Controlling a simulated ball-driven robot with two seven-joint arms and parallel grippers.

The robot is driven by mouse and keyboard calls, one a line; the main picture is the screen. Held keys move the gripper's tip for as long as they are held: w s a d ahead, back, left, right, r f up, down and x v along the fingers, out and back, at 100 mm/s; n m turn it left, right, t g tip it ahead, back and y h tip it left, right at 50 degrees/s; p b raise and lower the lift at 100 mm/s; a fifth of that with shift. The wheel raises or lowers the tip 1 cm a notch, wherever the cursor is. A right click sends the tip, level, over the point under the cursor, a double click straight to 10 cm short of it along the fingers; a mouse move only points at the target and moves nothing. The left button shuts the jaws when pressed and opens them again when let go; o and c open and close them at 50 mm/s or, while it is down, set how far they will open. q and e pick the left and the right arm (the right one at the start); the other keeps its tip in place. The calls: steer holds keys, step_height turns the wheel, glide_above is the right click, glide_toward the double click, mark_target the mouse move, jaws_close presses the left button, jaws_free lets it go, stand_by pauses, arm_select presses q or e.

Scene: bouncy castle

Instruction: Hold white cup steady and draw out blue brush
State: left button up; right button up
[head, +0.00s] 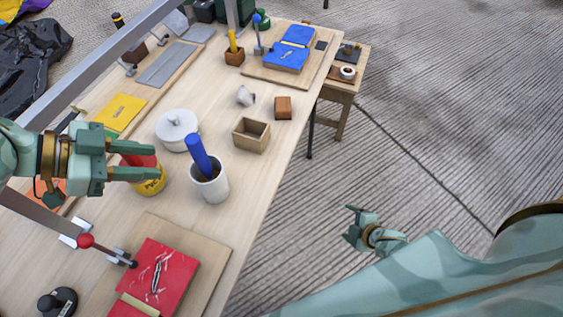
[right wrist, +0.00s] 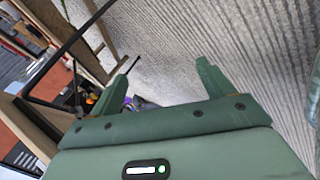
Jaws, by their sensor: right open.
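The white cup (head: 211,187) stands upright on the wooden table. The blue brush (head: 198,155) stands in it, leaning left, its handle above the rim and its lower end hidden inside. My left gripper (head: 158,162) is open, to the left of the white cup and apart from it. Its fingers partly cover a yellow cup (head: 152,187) with a red handle (head: 139,160); I cannot tell whether they touch these. My right gripper (head: 350,225) is open and empty, off the table's right side over the floor. Its spread fingers show in the right wrist view (right wrist: 165,78).
A white lidded pot (head: 177,132) and an open wooden box (head: 251,137) stand behind the white cup. A red book (head: 165,268) lies on a board in front. A metal rail (head: 110,57) crosses the left. The floor on the right is clear.

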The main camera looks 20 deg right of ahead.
mark_target(224, 180)
steer(key=w+r+n+t+y, duration=0.45)
steer(key=w+r+n, duration=0.45)
steer(key=w+r, duration=0.9)
steer(key=w+a+r+n+y, duration=0.25)
steer(key=r+n, duration=0.25)
steer(key=r, duration=0.3)
steer(key=w+a+r+n+y, duration=0.2)
steer(key=w+r+n, duration=0.1)
steer(key=r+n, duration=0.4)
steer(key=s+a+r+n+g+y, duration=0.1)
steer(key=s+a+n, duration=0.1)
steer(key=a, duration=0.1)
steer(key=s+a+r+n+g, duration=0.1)
steer(key=s+a+n, duration=0.1)
steer(key=a, duration=0.1)
steer(key=s+a+n+g+y, duration=0.1)
steer(key=s+a+n+g, duration=0.1)
steer(key=a+n, duration=0.1)
steer(key=shift+s+a+r+y, duration=0.25)
steer(key=shift+r+y, duration=0.05)
steer(key=shift+r, duration=0.1)
steer(key=s+a+r+n+g, duration=0.1)
steer(key=s+a+n+g, duration=0.3)
steer(key=s+a+n, duration=0.35)
steer(key=shift+n, duration=0.25)
steer(key=x, duration=0.9)
steer(key=s+x, duration=0.1)
steer(key=x, duration=0.4)
steer(key=shift+w+a+f, duration=0.1)
steer(key=shift+a, duration=0.45)
